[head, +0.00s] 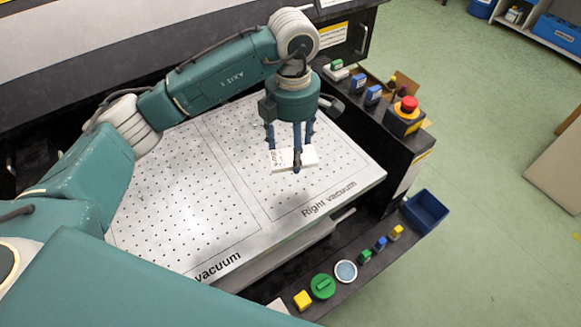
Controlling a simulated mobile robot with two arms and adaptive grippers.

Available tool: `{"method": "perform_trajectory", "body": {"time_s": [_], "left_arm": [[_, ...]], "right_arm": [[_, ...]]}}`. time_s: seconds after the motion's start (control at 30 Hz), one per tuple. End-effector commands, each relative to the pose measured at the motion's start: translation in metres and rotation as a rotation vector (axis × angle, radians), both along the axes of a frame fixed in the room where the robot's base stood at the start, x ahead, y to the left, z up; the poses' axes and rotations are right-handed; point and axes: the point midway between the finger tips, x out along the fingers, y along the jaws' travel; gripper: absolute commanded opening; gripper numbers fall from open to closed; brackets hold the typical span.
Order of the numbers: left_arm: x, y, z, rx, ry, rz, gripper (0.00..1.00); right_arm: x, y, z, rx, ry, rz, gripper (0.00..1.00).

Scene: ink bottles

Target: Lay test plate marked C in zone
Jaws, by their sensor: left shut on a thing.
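My left gripper (291,150) is shut on a small white plate (308,158) with dark marks on its left part, too small to read. The gripper points down, with its fingers around the plate. The plate is over the zone labelled "Right vacuum" (318,200) on the white perforated bed. I cannot tell if the plate touches the bed or hangs just above it. The other zone (185,205), with a label ending in "vacuum", is bare where it shows; my left arm hides part of it. My right gripper is not in view.
A red stop button (407,104) on a yellow box and several small bottles stand right of the bed. Along the front ledge are a blue bin (426,211), small coloured bottles, a round dish (345,271), a green lid (322,286) and a yellow block (302,300).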

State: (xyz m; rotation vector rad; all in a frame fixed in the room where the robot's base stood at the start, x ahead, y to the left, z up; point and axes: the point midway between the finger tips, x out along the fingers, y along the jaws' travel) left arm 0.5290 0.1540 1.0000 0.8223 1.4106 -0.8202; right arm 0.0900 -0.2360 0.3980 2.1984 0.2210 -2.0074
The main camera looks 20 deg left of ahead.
Motion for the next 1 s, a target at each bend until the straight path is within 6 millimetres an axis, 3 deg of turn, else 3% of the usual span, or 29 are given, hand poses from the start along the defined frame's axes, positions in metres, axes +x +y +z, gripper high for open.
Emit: {"method": "perform_trajectory", "body": {"time_s": [0.2, 0.47, 0.67, 1.0], "left_arm": [[-0.001, 0.0, -0.043, 0.0, 0.002, -0.001, 0.35], [-0.001, 0.0, -0.064, 0.001, 0.003, 0.0, 0.35], [-0.001, 0.0, -0.092, -0.001, 0.003, 0.0, 0.35], [0.0, 0.0, -0.099, 0.0, -0.001, -0.001, 0.35]], "right_arm": [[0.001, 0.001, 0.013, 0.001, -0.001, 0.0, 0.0], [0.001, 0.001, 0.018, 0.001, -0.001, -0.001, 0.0], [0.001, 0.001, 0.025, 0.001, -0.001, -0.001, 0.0], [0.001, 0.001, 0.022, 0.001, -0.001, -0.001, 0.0]]}}
